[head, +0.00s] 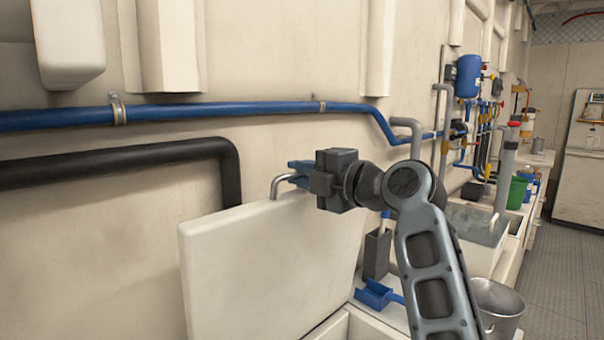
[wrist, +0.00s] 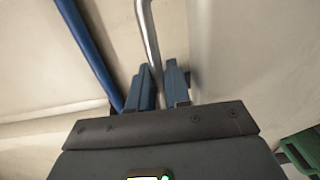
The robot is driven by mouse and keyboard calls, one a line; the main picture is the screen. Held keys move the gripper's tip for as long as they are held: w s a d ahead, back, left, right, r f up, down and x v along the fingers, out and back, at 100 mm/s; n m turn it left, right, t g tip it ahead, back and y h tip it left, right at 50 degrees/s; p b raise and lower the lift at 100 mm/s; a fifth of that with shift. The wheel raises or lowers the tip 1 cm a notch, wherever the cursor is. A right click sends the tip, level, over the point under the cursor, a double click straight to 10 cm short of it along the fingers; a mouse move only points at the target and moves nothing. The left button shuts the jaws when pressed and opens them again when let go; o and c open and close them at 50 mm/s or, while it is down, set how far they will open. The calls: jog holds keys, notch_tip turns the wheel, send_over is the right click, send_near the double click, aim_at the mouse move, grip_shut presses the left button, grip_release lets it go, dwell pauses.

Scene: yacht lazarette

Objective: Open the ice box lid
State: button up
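The ice box lid (head: 262,262) is a thick white panel in the head view. It stands raised and steeply tilted, with part of the white box rim (head: 330,328) showing below it. A bent metal handle (head: 276,186) is at the lid's upper edge. My gripper (head: 298,176) is at this handle, its blue fingers closed around it. In the wrist view the metal handle (wrist: 149,38) runs down between the two blue fingers (wrist: 160,86). The lid's pale face (wrist: 245,50) fills the right side there. The box interior is mostly hidden.
A blue pipe (head: 220,110) and a black pipe (head: 120,165) run along the wall behind the lid. A blue holder (head: 377,294), a metal bucket (head: 498,304) and a sink stand to the right. Grey floor (head: 570,265) is clear at far right.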

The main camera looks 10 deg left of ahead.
grip_shut()
jog(key=shift+f, duration=0.1)
jog(key=shift+s+d+f+b, duration=0.15)
jog(key=shift+d+b, duration=0.1)
jog(key=shift+b, duration=0.15)
jog(key=s+d+f+t+y+b, duration=0.1)
jog(key=s+d+b, duration=0.6)
jog(key=b, duration=0.7)
jog(key=shift+s+d+f+t+y, duration=0.15)
jog(key=shift+d+f+t+y, duration=0.25)
jog(key=shift+d+f+y, duration=0.65)
jog(key=shift+d+r+h, duration=0.15)
jog(key=shift+d+h, duration=0.05)
jog(key=shift+h, duration=0.15)
